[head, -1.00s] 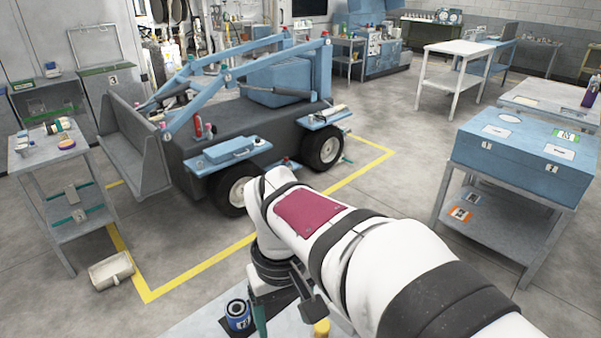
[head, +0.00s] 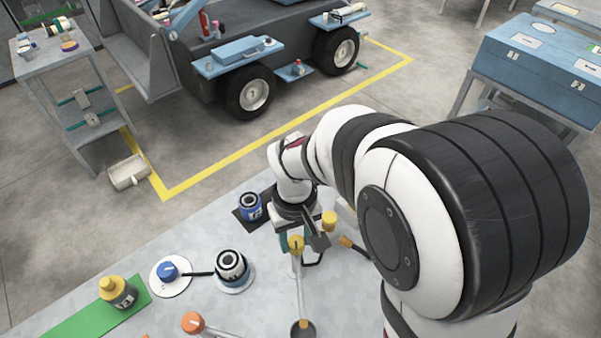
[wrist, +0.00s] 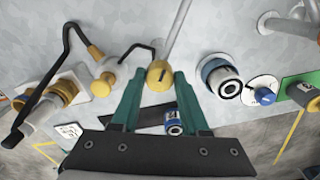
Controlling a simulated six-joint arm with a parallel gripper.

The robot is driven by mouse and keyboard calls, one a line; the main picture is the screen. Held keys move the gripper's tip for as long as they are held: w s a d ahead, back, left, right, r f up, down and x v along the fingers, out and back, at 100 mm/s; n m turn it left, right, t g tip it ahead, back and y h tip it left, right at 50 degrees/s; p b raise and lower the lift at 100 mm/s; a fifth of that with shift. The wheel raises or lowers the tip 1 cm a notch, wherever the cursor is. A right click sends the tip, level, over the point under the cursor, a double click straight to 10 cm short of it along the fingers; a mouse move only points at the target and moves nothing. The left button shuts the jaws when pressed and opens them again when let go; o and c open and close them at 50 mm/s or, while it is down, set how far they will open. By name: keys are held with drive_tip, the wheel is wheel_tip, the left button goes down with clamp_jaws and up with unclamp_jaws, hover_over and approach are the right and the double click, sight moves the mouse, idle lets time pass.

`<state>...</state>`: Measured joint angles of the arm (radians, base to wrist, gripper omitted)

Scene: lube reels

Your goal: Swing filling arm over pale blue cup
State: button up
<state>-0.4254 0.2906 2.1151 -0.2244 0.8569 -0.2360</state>
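A pale bar with a yellow knob (head: 296,243) at one end runs toward the front of the grey table, near a dark round cup (head: 302,328). It looks like a filling arm. My gripper (head: 297,236) is over the knob end. In the wrist view my gripper (wrist: 159,76) is open, its teal fingers apart on either side of the yellow knob (wrist: 157,75); contact is not clear. A black and white round container (head: 231,265) stands left on a white disc; in the wrist view it (wrist: 222,78) shows a blue rim. I cannot tell which cup is the pale blue one.
A blue can (head: 251,207) stands on a dark pad behind my gripper. Another yellow knob (head: 330,221) and a black hooked rod (wrist: 66,55) are close by.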

clamp_jaws()
idle(1.1)
